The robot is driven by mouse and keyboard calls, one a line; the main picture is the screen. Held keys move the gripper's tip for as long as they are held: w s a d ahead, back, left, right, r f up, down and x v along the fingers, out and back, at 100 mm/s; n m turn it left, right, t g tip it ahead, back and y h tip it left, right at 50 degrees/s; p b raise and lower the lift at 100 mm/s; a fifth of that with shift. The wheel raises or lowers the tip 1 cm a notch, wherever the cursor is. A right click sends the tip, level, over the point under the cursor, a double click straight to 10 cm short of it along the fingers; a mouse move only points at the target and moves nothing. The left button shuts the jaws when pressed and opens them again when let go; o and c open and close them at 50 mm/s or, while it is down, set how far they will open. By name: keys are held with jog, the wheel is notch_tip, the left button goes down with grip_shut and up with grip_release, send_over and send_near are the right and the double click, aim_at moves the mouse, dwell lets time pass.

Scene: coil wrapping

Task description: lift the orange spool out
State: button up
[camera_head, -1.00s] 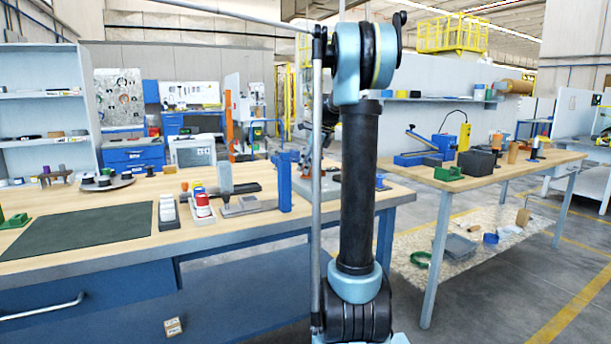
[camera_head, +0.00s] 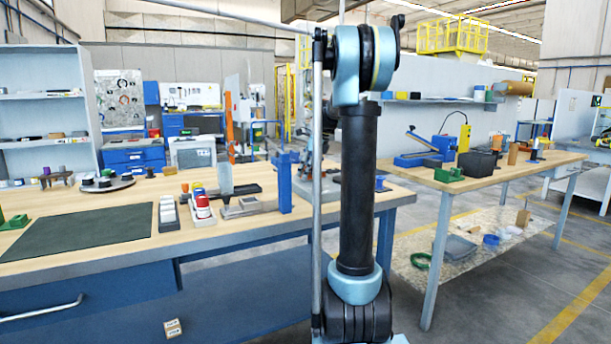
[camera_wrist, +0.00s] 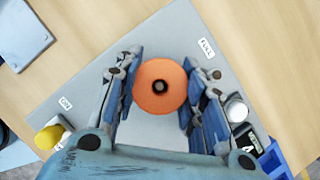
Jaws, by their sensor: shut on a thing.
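The orange spool (camera_wrist: 160,87) shows from above in the wrist view as a round orange disc with a dark centre hole. My gripper (camera_wrist: 161,88) has its two blue-grey fingers pressed against the spool's left and right sides, shut on it. Below it lies a grey plate (camera_wrist: 150,45) with small white labels, one seeming to read FULL. I cannot tell how high the spool is above the plate. In the head view, my arm hides the spool and most of my gripper.
In the wrist view, a yellow knob (camera_wrist: 48,137) is at lower left, a silver round part (camera_wrist: 236,110) at right and a blue part (camera_wrist: 273,160) at lower right. In the head view, a blue upright (camera_head: 284,183) stands on the wooden bench (camera_head: 180,183), left of my arm.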

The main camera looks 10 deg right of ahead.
notch_tip(320, 180, up, 10)
dwell(0.5)
